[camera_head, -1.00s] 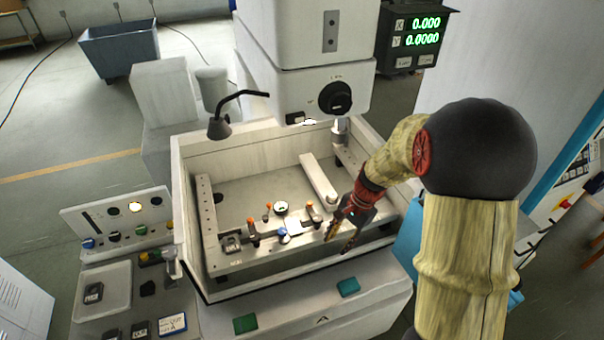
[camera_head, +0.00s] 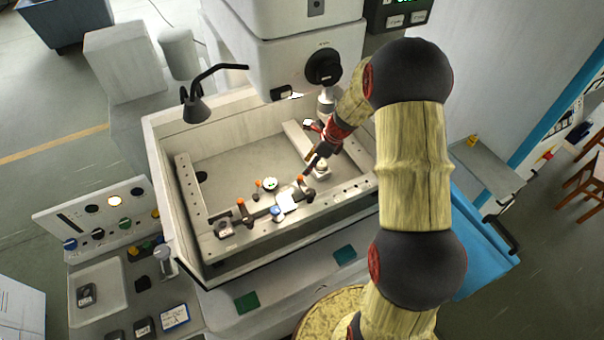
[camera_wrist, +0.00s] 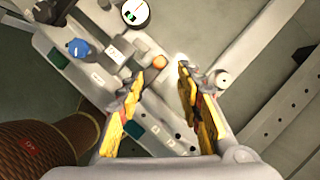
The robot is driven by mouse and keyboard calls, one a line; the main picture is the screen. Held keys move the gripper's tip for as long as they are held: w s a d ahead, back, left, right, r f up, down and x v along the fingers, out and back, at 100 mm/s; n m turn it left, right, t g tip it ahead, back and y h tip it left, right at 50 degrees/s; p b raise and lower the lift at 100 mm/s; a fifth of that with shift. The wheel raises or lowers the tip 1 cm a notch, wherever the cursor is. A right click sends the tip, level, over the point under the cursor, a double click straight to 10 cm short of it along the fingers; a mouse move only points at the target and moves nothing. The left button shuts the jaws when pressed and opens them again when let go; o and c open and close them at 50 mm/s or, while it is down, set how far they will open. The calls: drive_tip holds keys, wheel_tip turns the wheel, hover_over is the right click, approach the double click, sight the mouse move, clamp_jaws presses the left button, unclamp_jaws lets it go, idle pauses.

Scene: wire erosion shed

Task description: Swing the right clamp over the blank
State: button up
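The pale blank (camera_head: 288,201) sits on the near rail of the machine tank in the head view. The right clamp (camera_head: 307,191), dark with an orange knob, stands just to its right; it does not appear swung across the blank. The left clamp (camera_head: 245,214), also orange-knobbed, stands on the blank's left. My gripper (camera_head: 312,168) is just above and behind the right clamp. In the wrist view my gripper (camera_wrist: 160,73) is open, its yellow fingers apart, with the orange knob (camera_wrist: 158,62) seen between and beyond the fingertips. Whether a finger touches the clamp cannot be told.
A blue knob (camera_head: 277,212) lies left of the blank, and a round dial (camera_head: 270,184) stands behind it. The tank wall (camera_head: 165,165) surrounds the rails. The machine head (camera_head: 290,60) hangs above the back. The tank floor (camera_head: 225,170) has clear room.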

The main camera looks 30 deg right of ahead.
sight(301, 176)
drive_tip(key=x, duration=0.7)
drive_tip(key=shift+f, duration=0.2)
drive_tip(key=shift+c, duration=0.3)
clamp_jaws()
idle(0.5)
